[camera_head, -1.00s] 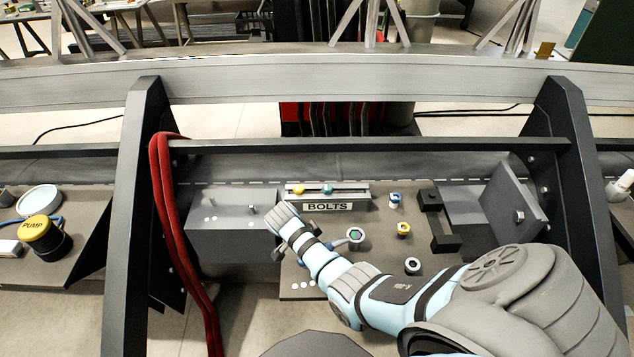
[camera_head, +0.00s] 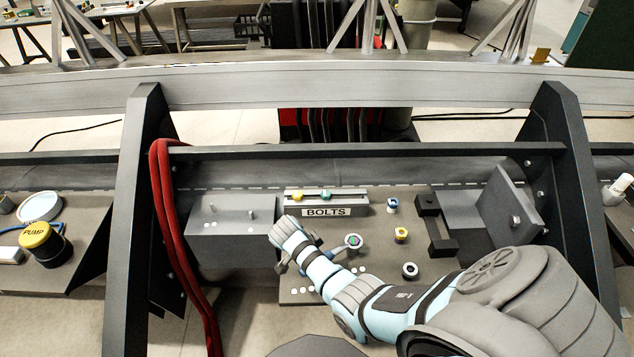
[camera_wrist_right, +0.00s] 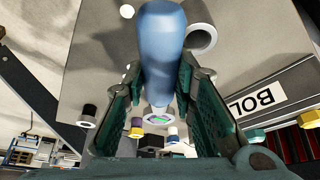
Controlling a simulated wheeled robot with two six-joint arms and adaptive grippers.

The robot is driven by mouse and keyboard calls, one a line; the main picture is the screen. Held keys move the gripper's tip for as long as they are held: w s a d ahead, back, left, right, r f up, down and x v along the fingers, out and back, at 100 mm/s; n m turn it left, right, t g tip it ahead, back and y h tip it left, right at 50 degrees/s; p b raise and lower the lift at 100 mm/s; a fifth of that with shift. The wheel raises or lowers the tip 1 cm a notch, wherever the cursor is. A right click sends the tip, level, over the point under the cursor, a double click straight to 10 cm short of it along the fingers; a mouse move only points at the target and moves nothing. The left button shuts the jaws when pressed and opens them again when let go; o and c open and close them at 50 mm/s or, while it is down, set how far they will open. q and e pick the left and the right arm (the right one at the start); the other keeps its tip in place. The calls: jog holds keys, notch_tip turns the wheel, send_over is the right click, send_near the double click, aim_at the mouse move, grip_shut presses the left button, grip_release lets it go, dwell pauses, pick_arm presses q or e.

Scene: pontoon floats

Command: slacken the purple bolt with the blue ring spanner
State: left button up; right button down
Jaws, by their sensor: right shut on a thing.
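My right gripper (camera_head: 304,258) reaches in from the right over the grey bolt plate. In the right wrist view its green-padded fingers (camera_wrist_right: 163,98) are shut on the blue spanner's handle (camera_wrist_right: 162,50). My left gripper is out of view.
Other bolts stand on the plate: blue (camera_head: 393,205), yellow (camera_head: 401,234) and black (camera_head: 410,269). A rail labelled BOLTS (camera_head: 345,201) stands behind, with a dark bracket (camera_head: 440,245) to the right. A grey box (camera_head: 230,240) and red hoses (camera_head: 168,230) are left.

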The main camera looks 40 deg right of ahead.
jog(key=shift+s, duration=0.1)
dwell(0.4)
jog(key=shift+s+n+t+p, duration=0.3)
jog(key=shift+s+n+p, duration=0.3)
jog(key=shift+p, duration=0.4)
jog(key=shift+s+r+n+p, duration=0.1)
jog(key=shift+s+n+p, duration=0.35)
jog(key=shift+p, duration=0.35)
jog(key=shift+s+d, duration=0.1)
jog(key=shift+s, duration=0.15)
jog(key=shift+s+d+n+t+p, duration=0.1)
jog(key=shift+s+n+t+p, duration=0.3)
jog(key=shift+p, duration=0.4)
jog(key=shift+s, duration=0.1)
